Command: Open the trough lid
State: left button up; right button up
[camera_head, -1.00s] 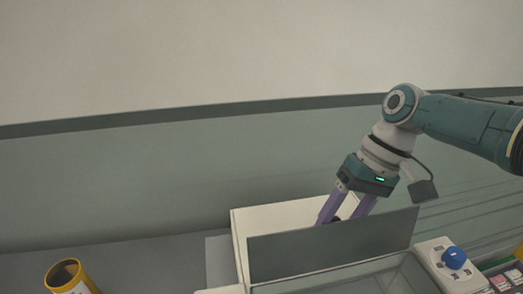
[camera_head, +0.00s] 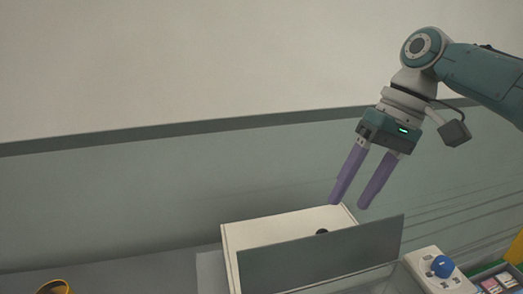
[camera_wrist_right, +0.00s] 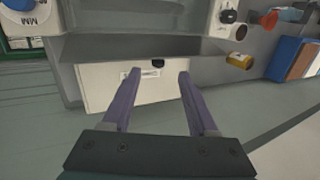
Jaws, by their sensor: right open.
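A flat grey panel (camera_head: 320,258), which looks like the trough lid, stands raised and tilted at the back of the trough (camera_head: 385,282). Behind it is a white panel or box (camera_head: 275,226). A small black knob (camera_head: 322,231) shows just above the grey panel's top edge; I cannot tell which part it is fixed to. The right wrist view shows the knob (camera_wrist_right: 158,62) against the white panel (camera_wrist_right: 105,88). My right gripper (camera_head: 349,205) is open and empty, above and behind the grey panel, apart from it; its purple fingers (camera_wrist_right: 160,72) show either side of the knob. My left gripper is out of view.
A white unit with a blue knob (camera_head: 442,266) stands right of the trough. A yellow can (camera_head: 54,287) is at the bottom left. The right wrist view shows a yellow can (camera_wrist_right: 240,61) and a blue block (camera_wrist_right: 286,58). Air above the counter is clear.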

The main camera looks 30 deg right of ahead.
aim_at(325, 252)
jog(key=shift+w+f, duration=0.1)
jog(key=shift+c, duration=0.6)
jog(key=w+h+b, duration=0.1)
jog(key=w+a+h+b, duration=0.1)
jog(key=w+h+b, duration=0.1)
jog(key=b, duration=0.1)
jog(key=shift+w+a+f, duration=0.15)
jog(key=shift+a, duration=0.25)
jog(key=c, duration=0.3)
jog(key=shift+w+a+r+t+h+b, duration=0.15)
jog(key=shift+w+r+t+h+b, duration=0.15)
jog(key=shift+w+r+h, duration=0.25)
jog(key=shift+w+a+r+t+h+b, duration=0.15)
jog(key=shift+w+r+t+h+b, duration=0.15)
jog(key=shift+w+h, duration=0.25)
jog(key=c, duration=0.3)
jog(key=shift+w+f, duration=0.15)
jog(key=shift+c, duration=0.9)
jog(key=f, duration=0.5)
jog(key=w+f, duration=0.1)
jog(key=f, duration=0.2)
jog(key=shift+d+f, duration=0.15)
jog(key=shift+f, duration=0.15)
grip_shut()
jog(key=s+p, duration=0.3)
jog(key=p, duration=0.1)
jog(key=shift+s+a+r, duration=0.2)
jog(key=shift+s+a, duration=0.15)
jog(key=shift+a, duration=0.05)
